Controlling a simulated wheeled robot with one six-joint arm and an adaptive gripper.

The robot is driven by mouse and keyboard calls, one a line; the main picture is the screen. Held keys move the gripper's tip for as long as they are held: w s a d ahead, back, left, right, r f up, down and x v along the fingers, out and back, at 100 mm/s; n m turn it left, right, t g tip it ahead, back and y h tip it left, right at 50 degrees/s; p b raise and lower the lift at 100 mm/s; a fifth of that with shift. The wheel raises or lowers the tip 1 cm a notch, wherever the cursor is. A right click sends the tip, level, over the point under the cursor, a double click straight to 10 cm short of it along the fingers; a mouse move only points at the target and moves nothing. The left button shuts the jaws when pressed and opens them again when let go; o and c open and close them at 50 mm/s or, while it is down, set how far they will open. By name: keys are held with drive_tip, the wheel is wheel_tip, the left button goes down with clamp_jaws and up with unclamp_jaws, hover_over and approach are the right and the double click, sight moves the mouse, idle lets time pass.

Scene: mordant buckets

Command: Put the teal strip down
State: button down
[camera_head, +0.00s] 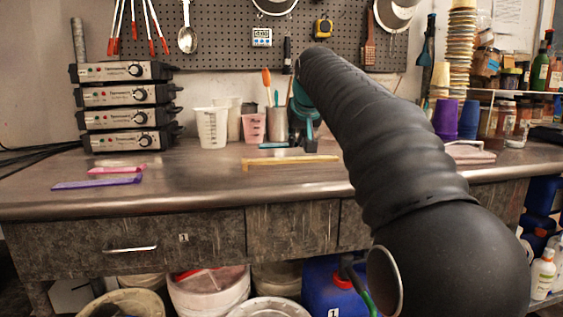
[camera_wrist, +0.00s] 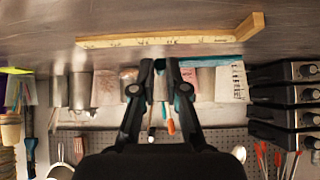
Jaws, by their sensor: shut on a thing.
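The teal strip (camera_head: 273,146) shows just left of my gripper (camera_head: 308,142), near the back of the metal bench in the head view. In the wrist view the teal strip (camera_wrist: 213,61) reaches to the right from my gripper's fingertips (camera_wrist: 160,62). The fingers are shut on it near one end. My arm hides the other end in the head view. I cannot tell whether the strip touches the bench.
A yellow strip with a raised end (camera_head: 290,160) lies in front of my gripper. Pink (camera_head: 117,169) and purple (camera_head: 97,183) strips lie at the left. Beakers (camera_head: 212,128) and a tool cup (camera_head: 278,124) stand behind. The bench between purple and yellow strips is clear.

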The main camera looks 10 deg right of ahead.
sight(286, 145)
drive_tip(key=shift+w+a+f, duration=0.95)
drive_tip(key=shift+w+a, duration=0.2)
drive_tip(key=shift+f, duration=0.2)
drive_tip(key=shift+a+f+b, duration=0.1)
drive_tip(key=shift+f+b, duration=0.45)
drive_tip(key=shift+f, duration=1.3)
drive_tip(key=c, duration=1.2)
unclamp_jaws()
drive_tip(key=v, duration=1.2)
drive_tip(key=shift+p, duration=0.4)
